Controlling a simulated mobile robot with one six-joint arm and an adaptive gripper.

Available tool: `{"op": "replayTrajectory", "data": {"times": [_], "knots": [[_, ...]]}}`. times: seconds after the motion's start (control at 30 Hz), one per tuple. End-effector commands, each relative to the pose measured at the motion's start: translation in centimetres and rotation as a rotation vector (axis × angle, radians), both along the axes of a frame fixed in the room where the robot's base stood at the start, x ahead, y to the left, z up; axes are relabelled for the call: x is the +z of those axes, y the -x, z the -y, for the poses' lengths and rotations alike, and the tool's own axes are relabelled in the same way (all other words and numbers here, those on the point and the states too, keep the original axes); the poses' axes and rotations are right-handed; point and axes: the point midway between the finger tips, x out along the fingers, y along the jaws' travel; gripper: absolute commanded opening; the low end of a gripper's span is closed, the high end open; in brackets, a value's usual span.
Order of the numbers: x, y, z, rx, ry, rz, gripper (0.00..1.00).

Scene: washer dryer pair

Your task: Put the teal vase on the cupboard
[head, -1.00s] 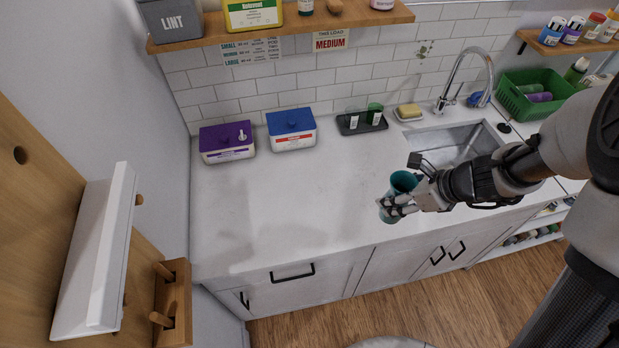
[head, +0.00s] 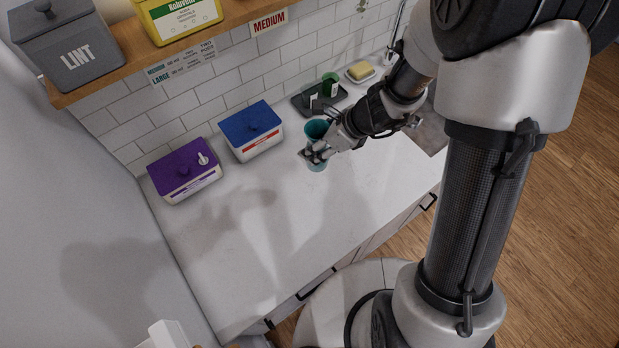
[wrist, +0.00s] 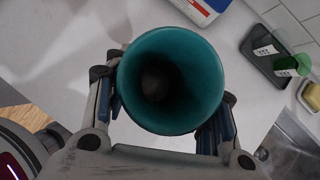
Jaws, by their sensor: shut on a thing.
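The teal vase (head: 316,130) is upright over the white counter (head: 275,235), right of the blue-lidded box and in front of the black tray. My gripper (head: 316,154) is shut around its side. I cannot tell whether the vase base touches the counter. In the wrist view the vase (wrist: 172,60) shows its round open mouth and dark inside, between the two fingers of my gripper (wrist: 163,112). No separate cupboard is clear in view; the counter has cabinet fronts below its front edge.
A purple-lidded box (head: 183,170) and the blue-lidded box (head: 251,131) stand by the tiled wall. The black tray (head: 300,101) holds green cups. A wooden shelf (head: 110,72) overhangs with a grey LINT bin (head: 70,45). The counter's front left is clear.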

Motion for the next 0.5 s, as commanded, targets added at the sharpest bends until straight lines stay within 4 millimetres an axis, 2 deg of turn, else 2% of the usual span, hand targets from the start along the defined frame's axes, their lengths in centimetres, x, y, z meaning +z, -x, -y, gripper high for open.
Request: {"op": "replayTrajectory", "data": {"times": [0.03,0.23,0.4,0.5], "knots": [[-2.1,0.1,0.0,0.000,-0.001,-0.005,0.17],[-7.3,0.1,0.0,0.000,0.000,-0.004,0.17],[-10.0,0.0,0.0,0.001,0.000,-0.001,0.17],[-10.5,-0.1,0.0,0.000,0.000,0.002,0.17]]}}
